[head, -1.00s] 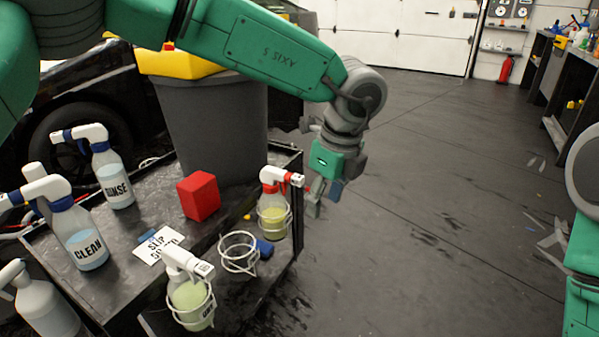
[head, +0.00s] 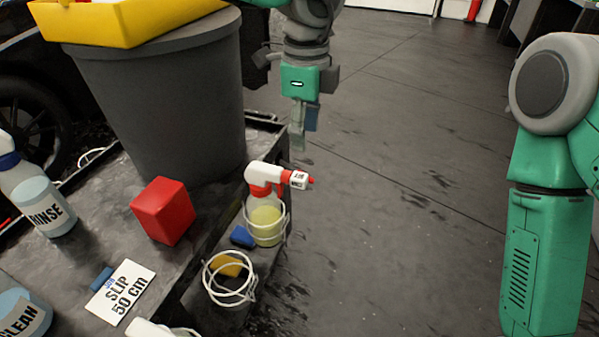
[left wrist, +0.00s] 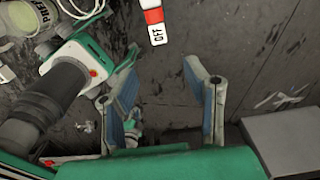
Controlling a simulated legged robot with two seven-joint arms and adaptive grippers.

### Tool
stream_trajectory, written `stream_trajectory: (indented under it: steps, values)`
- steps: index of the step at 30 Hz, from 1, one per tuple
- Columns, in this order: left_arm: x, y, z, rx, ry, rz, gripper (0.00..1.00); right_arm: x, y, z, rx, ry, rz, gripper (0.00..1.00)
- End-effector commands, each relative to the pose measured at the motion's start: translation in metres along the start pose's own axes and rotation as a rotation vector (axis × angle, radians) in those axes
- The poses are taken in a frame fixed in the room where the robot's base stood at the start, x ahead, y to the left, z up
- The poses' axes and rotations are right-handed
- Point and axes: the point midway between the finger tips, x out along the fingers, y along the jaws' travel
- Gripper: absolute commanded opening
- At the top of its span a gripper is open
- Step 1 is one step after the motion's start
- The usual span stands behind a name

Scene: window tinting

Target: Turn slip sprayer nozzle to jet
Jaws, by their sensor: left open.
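A sprayer with a red collar, red trigger and white head (head: 264,172) stands upright in a wire ring at the cart's right end, yellow-green liquid inside. I cannot read a name on its bottle. Its nozzle (head: 299,179) points right and has a small label. In the left wrist view, a red and white nozzle (left wrist: 154,22) at the top reads "OFF". My left gripper (head: 304,128) is open and empty, pointing down, above and beyond the nozzle in the head view, apart from it. Its two fingers are spread in the left wrist view (left wrist: 165,85). My right gripper is out of view.
An empty wire ring (head: 230,279), a red block (head: 162,211), a card reading "SLIP 50 cm" (head: 121,291) and RINSE (head: 46,207) and CLEAN (head: 22,316) bottles are on the cart. A large grey bin (head: 165,105) stands behind. The floor right of the cart is clear.

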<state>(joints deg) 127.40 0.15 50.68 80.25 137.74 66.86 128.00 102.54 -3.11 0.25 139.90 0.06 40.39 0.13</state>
Motion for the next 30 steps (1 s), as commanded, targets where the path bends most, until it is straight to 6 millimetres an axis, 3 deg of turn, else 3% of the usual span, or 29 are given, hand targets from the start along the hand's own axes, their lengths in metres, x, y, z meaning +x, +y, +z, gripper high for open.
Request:
stream_trajectory:
  steps: [1,6,13,19,28,29,30]
  values:
    - [0.016,0.001,0.002,0.000,0.002,0.004,0.41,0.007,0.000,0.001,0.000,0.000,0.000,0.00]
    - [0.055,0.001,0.004,0.000,0.003,0.003,0.41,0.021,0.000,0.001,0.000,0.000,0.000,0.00]
    - [0.094,0.001,0.002,0.001,0.002,0.003,0.41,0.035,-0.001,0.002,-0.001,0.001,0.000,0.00]
    - [0.109,0.000,0.002,0.000,0.002,0.000,0.41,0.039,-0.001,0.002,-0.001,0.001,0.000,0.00]
    - [0.110,0.000,0.003,0.000,0.003,0.000,0.41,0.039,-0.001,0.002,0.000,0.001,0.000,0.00]
    - [0.110,0.000,0.003,0.000,0.003,0.000,0.38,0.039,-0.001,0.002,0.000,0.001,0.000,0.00]
    - [0.110,0.000,0.003,0.000,0.003,0.000,0.24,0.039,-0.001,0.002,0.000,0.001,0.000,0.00]
